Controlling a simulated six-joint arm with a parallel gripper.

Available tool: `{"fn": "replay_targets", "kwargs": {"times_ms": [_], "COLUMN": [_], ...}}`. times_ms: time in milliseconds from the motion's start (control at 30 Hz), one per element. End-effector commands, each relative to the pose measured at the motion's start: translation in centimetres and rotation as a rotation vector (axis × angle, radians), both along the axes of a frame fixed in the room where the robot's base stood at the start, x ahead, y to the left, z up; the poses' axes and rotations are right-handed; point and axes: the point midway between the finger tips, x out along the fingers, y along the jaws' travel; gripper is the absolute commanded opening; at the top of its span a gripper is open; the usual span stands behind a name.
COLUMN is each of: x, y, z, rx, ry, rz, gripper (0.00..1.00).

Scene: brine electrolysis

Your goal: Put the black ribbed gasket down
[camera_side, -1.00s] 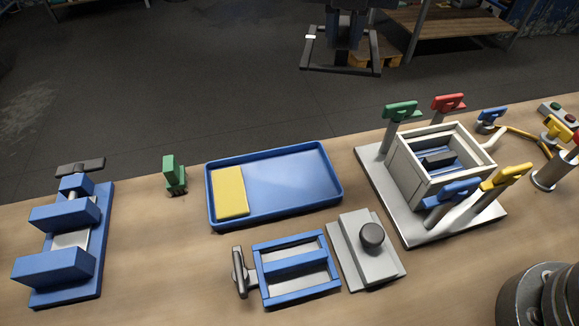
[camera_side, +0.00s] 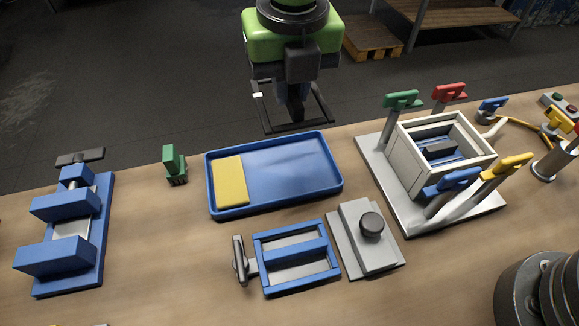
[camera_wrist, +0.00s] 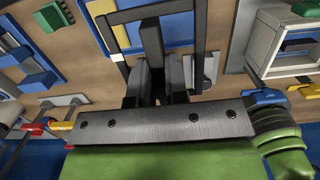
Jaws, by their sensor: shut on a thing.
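The black gasket (camera_side: 297,127) is a thin rectangular frame with a small white mark at its left corner. It hangs in the air by the far edge of the blue tray (camera_side: 331,166) in the side view; its height above the bench is hard to tell. My gripper (camera_side: 291,108) is shut on it, and the fingers reach down inside the frame's outline. In the wrist view the gasket (camera_wrist: 153,11) extends ahead of my gripper (camera_wrist: 152,62). The exact grip contact is hidden, and its ribs are too small to make out.
A yellow pad (camera_side: 231,181) covers the tray's left end; the rest is bare. A white box (camera_side: 405,166) with coloured upright handles stands right. A blue clamp frame (camera_side: 262,277), a grey block (camera_side: 351,248), a blue vise (camera_side: 101,225) and a green piece (camera_side: 174,163) surround the tray.

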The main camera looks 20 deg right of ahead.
Motion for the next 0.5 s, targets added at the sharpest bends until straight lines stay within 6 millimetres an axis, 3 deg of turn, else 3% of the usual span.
{"fn": "replay_targets", "kwargs": {"times_ms": [100,500], "x": [-0.1,-0.1], "y": [-0.1,0.0], "z": [-2.9,-10.2], "rx": [-0.003,-0.001], "ry": [0.004,0.003], "rz": [0.001,0.000], "gripper": [0.00,0.00]}}
